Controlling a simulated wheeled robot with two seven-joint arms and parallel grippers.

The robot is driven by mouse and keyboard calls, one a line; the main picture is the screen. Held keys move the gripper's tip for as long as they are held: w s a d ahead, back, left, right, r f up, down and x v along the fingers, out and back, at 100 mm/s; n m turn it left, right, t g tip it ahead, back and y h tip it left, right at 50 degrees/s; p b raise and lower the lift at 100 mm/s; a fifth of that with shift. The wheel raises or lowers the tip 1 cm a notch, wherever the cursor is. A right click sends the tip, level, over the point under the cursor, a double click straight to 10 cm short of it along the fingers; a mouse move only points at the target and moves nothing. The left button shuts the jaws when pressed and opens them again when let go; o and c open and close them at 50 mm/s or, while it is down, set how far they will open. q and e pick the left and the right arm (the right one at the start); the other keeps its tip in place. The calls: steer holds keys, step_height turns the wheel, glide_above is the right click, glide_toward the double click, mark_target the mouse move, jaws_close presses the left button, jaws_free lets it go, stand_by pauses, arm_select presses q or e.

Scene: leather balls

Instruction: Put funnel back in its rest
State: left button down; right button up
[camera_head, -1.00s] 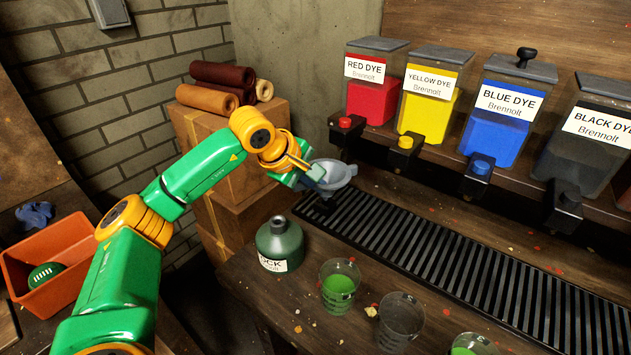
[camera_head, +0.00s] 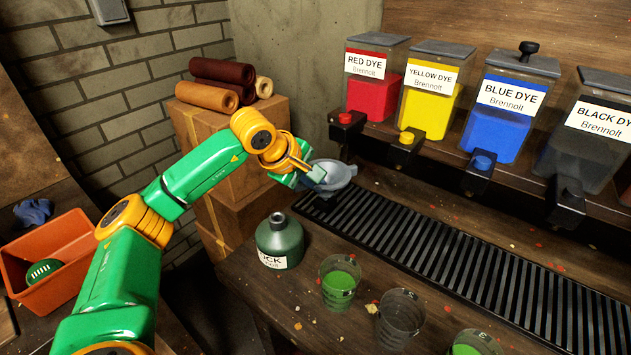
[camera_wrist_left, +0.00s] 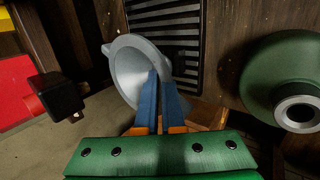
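The grey-blue funnel (camera_head: 340,174) is at the left end of the black drip grate, its wide mouth facing up. My left gripper (camera_head: 314,173) is at the funnel's near left side. In the left wrist view the funnel (camera_wrist_left: 126,70) shows its round mouth, and the two blue fingers (camera_wrist_left: 160,95) are close together at its rim, closed on its wall. The funnel's spout and whatever is beneath it are hidden, so I cannot tell whether it touches a rest. My right gripper is not in view.
The black drip grate (camera_head: 440,255) runs along the counter below the dye dispensers (camera_head: 425,95). A green bottle (camera_head: 279,243) and several cups (camera_head: 339,284) stand in front. Stacked boxes (camera_head: 245,150) with leather rolls are behind my arm. An orange bin (camera_head: 60,262) is at left.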

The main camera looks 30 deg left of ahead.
arm_select(q)
steer(key=shift+f+b, duration=0.8)
steer(key=shift+f, duration=0.15)
stand_by(0.7)
steer(key=c, duration=1)
jaws_free()
steer(key=shift+o, duration=0.2)
steer(key=v, duration=0.7)
steer(key=shift+b, duration=0.3)
steer(key=shift+r, duration=0.15)
